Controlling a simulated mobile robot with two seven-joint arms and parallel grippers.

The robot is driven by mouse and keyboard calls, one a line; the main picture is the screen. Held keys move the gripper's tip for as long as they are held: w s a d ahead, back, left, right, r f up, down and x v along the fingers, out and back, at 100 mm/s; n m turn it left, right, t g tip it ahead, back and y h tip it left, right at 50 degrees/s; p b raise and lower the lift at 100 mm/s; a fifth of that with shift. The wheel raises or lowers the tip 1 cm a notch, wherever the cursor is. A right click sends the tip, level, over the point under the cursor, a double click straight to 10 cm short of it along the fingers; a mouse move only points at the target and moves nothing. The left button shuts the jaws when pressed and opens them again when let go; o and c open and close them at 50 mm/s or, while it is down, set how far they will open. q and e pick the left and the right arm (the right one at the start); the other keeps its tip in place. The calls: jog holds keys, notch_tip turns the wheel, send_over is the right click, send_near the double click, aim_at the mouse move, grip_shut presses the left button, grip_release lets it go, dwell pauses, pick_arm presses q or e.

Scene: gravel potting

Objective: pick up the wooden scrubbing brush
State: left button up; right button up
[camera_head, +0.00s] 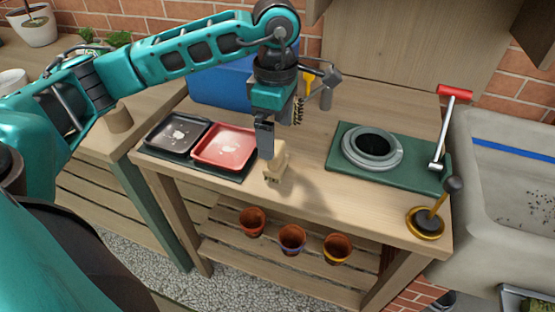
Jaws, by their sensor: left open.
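A pale wooden block-like thing, which I take to be the scrubbing brush (277,164), stands on the wooden bench top near its front edge, left of the middle. My left gripper (274,148) points down right at it, with the jaws open. One grey finger is at the brush's left side and overlaps it in the picture. The other finger is partly hidden, and I cannot tell whether either touches the brush. My right gripper is not in view.
A red tray (224,160) and a black tray (150,138) lie just left of the brush. A blue bin (215,84) stands behind my arm. A green board (425,176) with a grey ring is to the right. Terracotta pots (292,240) stand on the lower shelf.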

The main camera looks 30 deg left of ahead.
aim_at(278, 161)
pick_arm(q)
jog(key=f, duration=0.9)
jog(key=shift+w+d+b, duration=0.1)
jog(key=shift+d+b, duration=0.1)
jog(key=shift+b, duration=0.1)
jog(key=shift+c, duration=0.4)
jog(key=c, duration=1)
jog(key=shift+r, duration=0.1)
notch_tip(278, 161, up, 20)
jog(key=p, duration=0.2)
